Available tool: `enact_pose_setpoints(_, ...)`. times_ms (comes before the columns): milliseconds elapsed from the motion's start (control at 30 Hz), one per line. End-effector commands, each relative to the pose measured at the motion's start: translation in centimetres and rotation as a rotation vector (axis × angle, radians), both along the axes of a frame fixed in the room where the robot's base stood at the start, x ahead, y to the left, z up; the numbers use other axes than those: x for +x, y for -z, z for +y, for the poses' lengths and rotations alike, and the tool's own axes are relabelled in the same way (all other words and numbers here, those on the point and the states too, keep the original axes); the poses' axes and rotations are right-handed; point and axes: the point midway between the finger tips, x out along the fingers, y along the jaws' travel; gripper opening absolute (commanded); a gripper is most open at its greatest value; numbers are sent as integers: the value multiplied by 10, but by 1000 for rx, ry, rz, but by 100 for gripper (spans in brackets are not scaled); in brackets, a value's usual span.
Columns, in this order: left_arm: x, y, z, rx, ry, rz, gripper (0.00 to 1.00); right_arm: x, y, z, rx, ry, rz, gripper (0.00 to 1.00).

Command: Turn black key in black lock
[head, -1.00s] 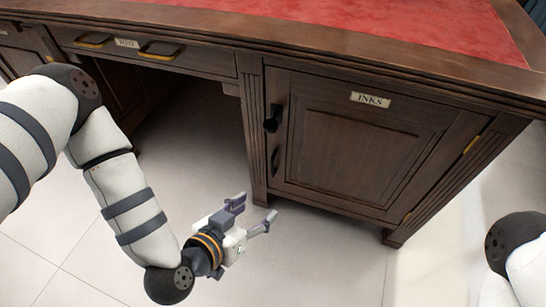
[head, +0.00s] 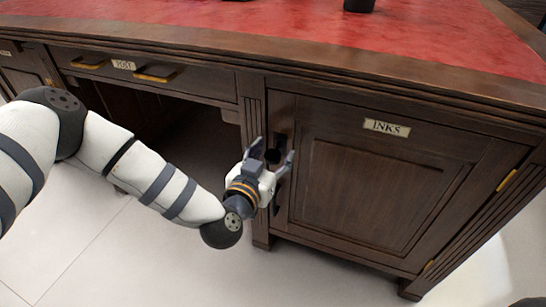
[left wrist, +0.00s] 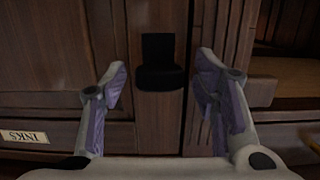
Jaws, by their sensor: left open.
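The black key (head: 273,156) sits in the black lock (head: 280,141) on the left side of the INKS cabinet door. In the left wrist view the dark key (left wrist: 160,78) is below the lock plate (left wrist: 158,45), and the fine shape of both is hard to make out. My left gripper (head: 272,154) is open in front of the door, its fingers on either side of the key. In the left wrist view the fingers (left wrist: 161,72) stand apart from the key, with a gap on each side. My right gripper is out of view.
The INKS label (head: 387,128) is at the top of the cabinet door (head: 360,190). A dark handle is partly hidden behind my left gripper. The red desktop (head: 330,25) overhangs above. The kneehole (head: 165,125) is open to the left.

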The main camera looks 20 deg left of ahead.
Motion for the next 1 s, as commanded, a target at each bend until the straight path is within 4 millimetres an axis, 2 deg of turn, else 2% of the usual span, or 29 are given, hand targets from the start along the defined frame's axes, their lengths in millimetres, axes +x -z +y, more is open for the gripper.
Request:
enact_pose_setpoints(233,1,0,0,0,1,0,53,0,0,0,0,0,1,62)
enact_pose_setpoints(400,0,0,-1,0,1,1,14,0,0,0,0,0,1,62)
enact_pose_setpoints(467,0,0,-1,0,1,1,3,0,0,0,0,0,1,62)
enact_pose_setpoints(500,0,0,-1,0,1,1,3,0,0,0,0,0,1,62)
enact_pose_setpoints(533,0,0,-1,0,1,1,27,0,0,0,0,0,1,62)
enact_pose_setpoints(633,0,0,-1,0,1,1,5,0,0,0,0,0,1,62)
enact_pose_setpoints(767,0,-1,-1,12,2,1,5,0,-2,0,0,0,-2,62)
enact_pose_setpoints(1000,0,-3,-1,138,3,-5,5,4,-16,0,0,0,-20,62)
